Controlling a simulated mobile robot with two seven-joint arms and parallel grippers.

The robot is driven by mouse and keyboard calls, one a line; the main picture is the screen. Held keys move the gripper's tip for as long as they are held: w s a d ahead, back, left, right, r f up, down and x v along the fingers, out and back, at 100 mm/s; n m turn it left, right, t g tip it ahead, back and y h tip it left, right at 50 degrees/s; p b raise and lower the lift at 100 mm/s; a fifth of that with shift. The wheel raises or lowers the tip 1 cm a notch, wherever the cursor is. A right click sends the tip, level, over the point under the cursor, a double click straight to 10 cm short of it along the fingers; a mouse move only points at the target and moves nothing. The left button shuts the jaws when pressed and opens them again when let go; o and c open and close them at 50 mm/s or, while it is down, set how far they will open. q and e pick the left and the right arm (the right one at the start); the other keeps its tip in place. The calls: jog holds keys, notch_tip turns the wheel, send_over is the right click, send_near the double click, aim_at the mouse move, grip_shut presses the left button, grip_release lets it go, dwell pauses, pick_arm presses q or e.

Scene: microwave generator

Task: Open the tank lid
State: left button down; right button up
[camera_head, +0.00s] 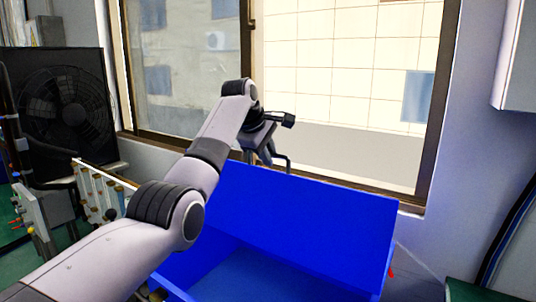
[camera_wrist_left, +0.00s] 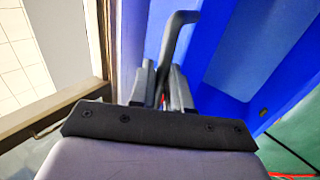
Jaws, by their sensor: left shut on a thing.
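The blue tank (camera_head: 250,272) stands in front of me, and its inside shows. Its blue lid (camera_head: 310,215) is raised and leans up at the back near the window. A dark bent handle (camera_wrist_left: 176,38) is at the lid's edge in the left wrist view. My left gripper (camera_head: 265,157) is at the upper left edge of the lid. In the left wrist view its two fingers (camera_wrist_left: 160,88) are close together around the lower end of the handle, shut on it. My arm covers the left part of the tank. My right gripper is not in view.
A window with a brown frame (camera_head: 427,115) is right behind the lid. A black fan (camera_head: 65,105) and a panel of pipe fittings (camera_head: 100,190) stand at the left. A white cabinet (camera_head: 515,65) hangs at the upper right.

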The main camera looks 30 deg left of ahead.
pick_arm(q)
jog(key=c, duration=1.3)
grip_release()
jog(key=shift+f, duration=0.15)
jog(key=shift+o, duration=0.2)
jog(key=b+v, duration=0.1)
jog(key=v, duration=0.6)
jog(key=shift+b, duration=0.35)
